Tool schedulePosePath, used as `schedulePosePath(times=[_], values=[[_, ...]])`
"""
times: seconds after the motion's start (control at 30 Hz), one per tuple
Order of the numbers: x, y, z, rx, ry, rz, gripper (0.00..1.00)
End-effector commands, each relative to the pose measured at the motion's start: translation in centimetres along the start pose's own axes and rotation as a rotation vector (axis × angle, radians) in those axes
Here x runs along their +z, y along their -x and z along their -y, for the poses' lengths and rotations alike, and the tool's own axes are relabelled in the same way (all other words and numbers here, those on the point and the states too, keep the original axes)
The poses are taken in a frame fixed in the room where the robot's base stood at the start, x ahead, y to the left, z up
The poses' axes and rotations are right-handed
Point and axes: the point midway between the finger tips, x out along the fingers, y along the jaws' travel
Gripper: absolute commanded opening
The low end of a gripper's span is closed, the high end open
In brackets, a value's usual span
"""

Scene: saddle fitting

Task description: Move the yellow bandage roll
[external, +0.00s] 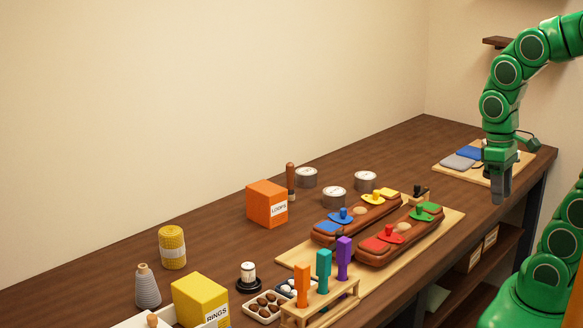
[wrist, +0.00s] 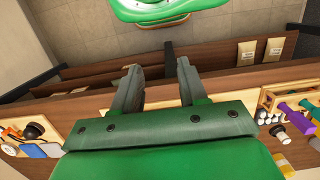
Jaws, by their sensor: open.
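The yellow bandage roll (external: 172,248) stands upright near the back left of the brown workbench in the external view, with a pale band around its middle. My gripper (external: 501,198) is at the right end of the bench, far from the roll, pointing down near the bench's front edge. In the wrist view the two fingers of my gripper (wrist: 162,85) are apart with nothing between them. I cannot make out the roll for certain in the wrist view.
A grey cone spool (external: 147,287) and a yellow RINGS box (external: 201,302) stand close to the roll. An orange LOOPS box (external: 267,204), a tool rack (external: 320,306) and a board with brown saddle pieces (external: 452,225) are mid-bench. Bare bench lies between the roll and the LOOPS box.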

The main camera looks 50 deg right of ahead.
Motion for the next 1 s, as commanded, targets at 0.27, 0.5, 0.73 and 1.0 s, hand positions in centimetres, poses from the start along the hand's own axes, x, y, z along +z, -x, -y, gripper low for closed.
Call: schedulePosePath(times=[0.27, 0.5, 0.73, 1.0], values=[[0.0, 0.0, 0.0, 0.000, 0.000, 0.000, 0.43], [0.0, 0.0, 0.0, 0.000, 0.000, 0.000, 0.46], [-1.1, 0.5, 0.1, 0.000, 0.008, -0.005, 0.81], [-6.1, 2.6, 0.8, 0.001, 0.040, -0.039, 0.95]])
